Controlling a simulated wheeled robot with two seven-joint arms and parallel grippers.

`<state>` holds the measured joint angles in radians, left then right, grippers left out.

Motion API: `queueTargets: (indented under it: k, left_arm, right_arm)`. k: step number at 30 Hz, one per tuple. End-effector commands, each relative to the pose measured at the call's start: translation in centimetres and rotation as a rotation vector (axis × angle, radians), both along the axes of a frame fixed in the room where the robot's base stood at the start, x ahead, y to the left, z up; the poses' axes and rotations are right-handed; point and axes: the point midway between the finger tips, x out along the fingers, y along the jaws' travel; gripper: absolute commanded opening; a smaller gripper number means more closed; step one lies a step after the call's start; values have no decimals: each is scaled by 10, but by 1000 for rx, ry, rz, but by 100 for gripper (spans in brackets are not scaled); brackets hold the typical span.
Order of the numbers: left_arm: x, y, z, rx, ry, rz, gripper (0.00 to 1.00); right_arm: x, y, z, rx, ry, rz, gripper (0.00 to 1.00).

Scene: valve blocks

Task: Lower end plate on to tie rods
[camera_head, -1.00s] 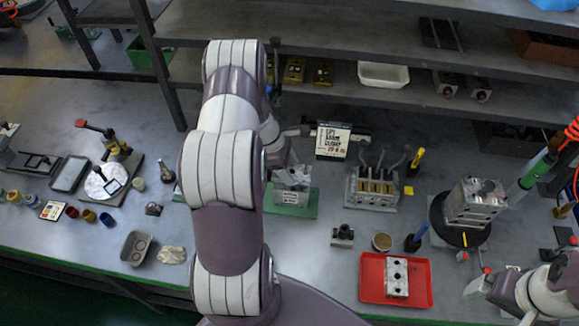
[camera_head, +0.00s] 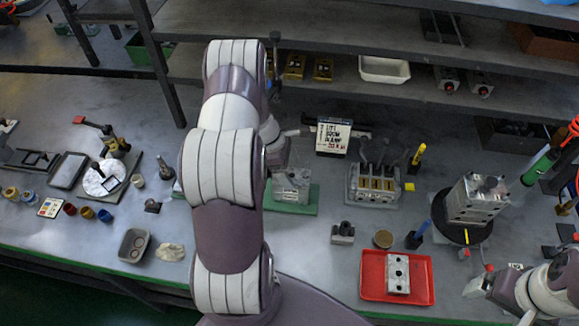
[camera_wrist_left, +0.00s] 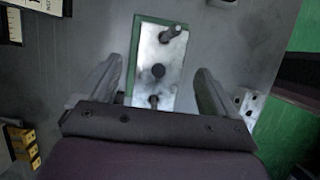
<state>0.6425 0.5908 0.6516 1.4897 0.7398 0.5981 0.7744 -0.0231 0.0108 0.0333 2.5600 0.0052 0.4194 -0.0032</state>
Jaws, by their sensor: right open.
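A silvery metal block (camera_head: 291,184) stands on a green base (camera_head: 311,199) at mid-bench. In the left wrist view its flat top plate (camera_wrist_left: 157,58) shows a dark round hole at the middle and a rod (camera_wrist_left: 170,33) standing up near the far end. A second dark rod or stud (camera_wrist_left: 153,101) is at the near end. My left gripper (camera_head: 285,163) is just above and behind this block; in the wrist view its fingers (camera_wrist_left: 160,85) are spread, one on each side of the plate, with gaps. My right gripper (camera_head: 476,286) is open and empty at the lower right.
A red tray (camera_head: 368,289) holds a metal block with holes (camera_head: 397,274). A metal block stack (camera_head: 474,203) stands on a dark turntable (camera_head: 440,225) at right. A valve block (camera_head: 374,190) and small sign (camera_head: 333,137) are near my left gripper. Shelves (camera_head: 350,35) overhang behind.

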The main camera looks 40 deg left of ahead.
Motion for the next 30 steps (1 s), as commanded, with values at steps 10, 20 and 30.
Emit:
queueTargets:
  k: [10,20,30]
  left_arm:
    - [-8,17,43,4,-5,1,91]
    - [-22,41,110,2,-1,1,91]
    - [-24,43,117,0,1,0,91]
  right_arm:
    - [0,0,-10,0,0,0,96]
    - [0,0,-21,0,0,0,96]
    - [0,0,-21,0,0,0,96]
